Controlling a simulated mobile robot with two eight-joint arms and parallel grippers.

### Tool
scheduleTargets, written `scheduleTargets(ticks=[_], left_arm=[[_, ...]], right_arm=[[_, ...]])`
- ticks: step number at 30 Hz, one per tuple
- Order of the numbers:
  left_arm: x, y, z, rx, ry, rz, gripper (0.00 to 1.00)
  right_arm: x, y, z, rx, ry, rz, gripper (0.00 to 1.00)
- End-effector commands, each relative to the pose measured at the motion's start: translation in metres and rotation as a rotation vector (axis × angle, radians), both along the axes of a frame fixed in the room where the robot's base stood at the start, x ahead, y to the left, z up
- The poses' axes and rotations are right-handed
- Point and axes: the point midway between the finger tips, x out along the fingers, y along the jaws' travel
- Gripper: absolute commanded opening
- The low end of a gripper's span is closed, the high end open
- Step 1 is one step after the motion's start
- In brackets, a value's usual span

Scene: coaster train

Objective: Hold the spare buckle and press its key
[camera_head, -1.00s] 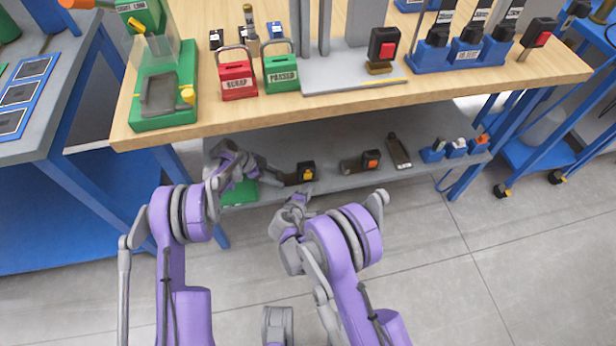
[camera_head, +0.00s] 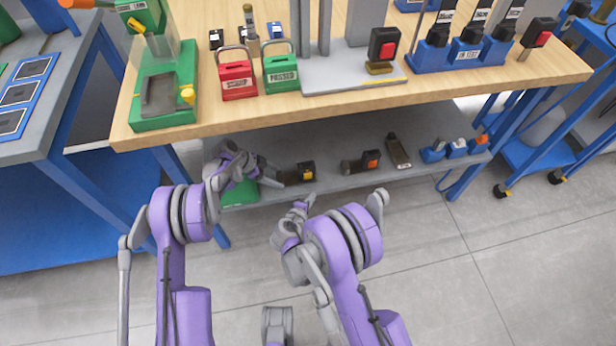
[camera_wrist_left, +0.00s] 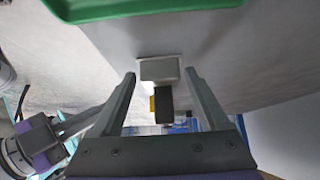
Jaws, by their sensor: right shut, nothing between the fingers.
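A black buckle with a yellow key (camera_head: 307,171) lies on the grey lower shelf under the workbench. My left gripper (camera_head: 272,178) is just left of it at the shelf. In the left wrist view the open fingers (camera_wrist_left: 160,76) stand on either side of a grey block (camera_wrist_left: 160,68), with gaps at both sides. The buckle's black body (camera_wrist_left: 165,106) and a bit of yellow show there too. My right gripper (camera_head: 306,201) is shut and empty, in front of the shelf edge, just below the buckle in the picture.
A similar piece with an orange key (camera_head: 371,159) and a dark flat part (camera_head: 398,151) lie further right on the lower shelf (camera_head: 340,183). A green tray (camera_head: 238,193) is at its left end. The wooden bench top (camera_head: 440,92) overhangs the shelf.

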Motion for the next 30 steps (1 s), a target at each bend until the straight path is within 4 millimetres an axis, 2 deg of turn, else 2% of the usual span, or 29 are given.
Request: scheduleTargets(ticks=[1, 3, 13, 24, 30], left_arm=[[0.000, 0.000, 0.000, 0.000, 0.000, 0.000, 0.89], [0.000, 0.000, 0.000, 0.000, 0.000, 0.000, 0.97], [0.000, 0.003, 0.004, -0.001, 0.000, 0.001, 0.97], [-0.010, 0.037, 0.048, -0.001, 0.000, 0.001, 0.97], [-0.017, 0.043, 0.059, -0.001, 0.000, 0.001, 0.97]], right_arm=[[0.000, 0.000, 0.000, 0.000, 0.000, 0.000, 0.00], [0.000, 0.000, 0.000, 0.000, 0.000, 0.000, 0.00], [0.000, 0.000, 0.000, 0.000, 0.000, 0.000, 0.00], [0.000, 0.000, 0.000, 0.000, 0.000, 0.000, 0.00], [0.000, 0.000, 0.001, 0.000, 0.000, 0.000, 0.00]])
